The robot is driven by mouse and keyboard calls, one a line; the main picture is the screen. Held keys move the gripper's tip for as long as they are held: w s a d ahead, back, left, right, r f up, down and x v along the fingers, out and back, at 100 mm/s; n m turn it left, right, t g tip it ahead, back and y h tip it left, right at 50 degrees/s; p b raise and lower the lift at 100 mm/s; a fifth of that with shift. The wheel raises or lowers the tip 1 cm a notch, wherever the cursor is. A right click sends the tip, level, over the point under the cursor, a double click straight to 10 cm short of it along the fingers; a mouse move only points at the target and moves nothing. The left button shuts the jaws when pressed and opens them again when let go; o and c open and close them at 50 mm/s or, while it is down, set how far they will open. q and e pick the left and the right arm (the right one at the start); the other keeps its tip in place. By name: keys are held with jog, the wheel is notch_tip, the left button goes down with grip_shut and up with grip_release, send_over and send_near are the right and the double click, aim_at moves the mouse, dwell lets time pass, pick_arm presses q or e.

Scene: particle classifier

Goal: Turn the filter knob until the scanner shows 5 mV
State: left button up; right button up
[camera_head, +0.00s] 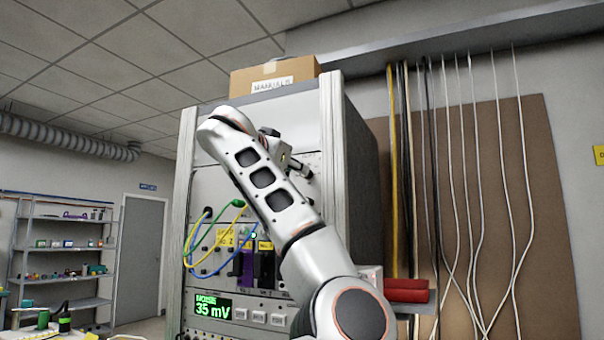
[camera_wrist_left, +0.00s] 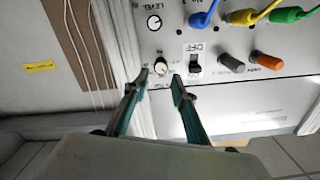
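The scanner display (camera_head: 212,307) reads "NOISE 35 mV" in green, low on the rack in the head view. In the left wrist view, which looks inverted, a small pale round knob (camera_wrist_left: 160,66) sits near the panel edge. My left gripper (camera_wrist_left: 156,84) has its two teal fingers apart, with the tips just short of this knob and roughly either side of it. I cannot tell whether they touch it. A grey knob (camera_wrist_left: 231,63) and an orange knob (camera_wrist_left: 265,60) are farther right. I cannot read which label says filter. In the head view my arm hides much of the panel.
An OFF switch (camera_wrist_left: 195,66) is close beside the gripper's right finger. Blue, yellow and green cable plugs (camera_wrist_left: 265,14) stick out of the panel. In the head view, looped cables (camera_head: 208,245) hang on the rack, a cardboard box (camera_head: 272,72) sits on top, and white cables hang at right.

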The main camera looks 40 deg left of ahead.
pick_arm(q)
jog(key=x, duration=0.6)
jog(key=shift+p, duration=0.45)
jog(key=shift+w+a, duration=0.1)
grip_shut()
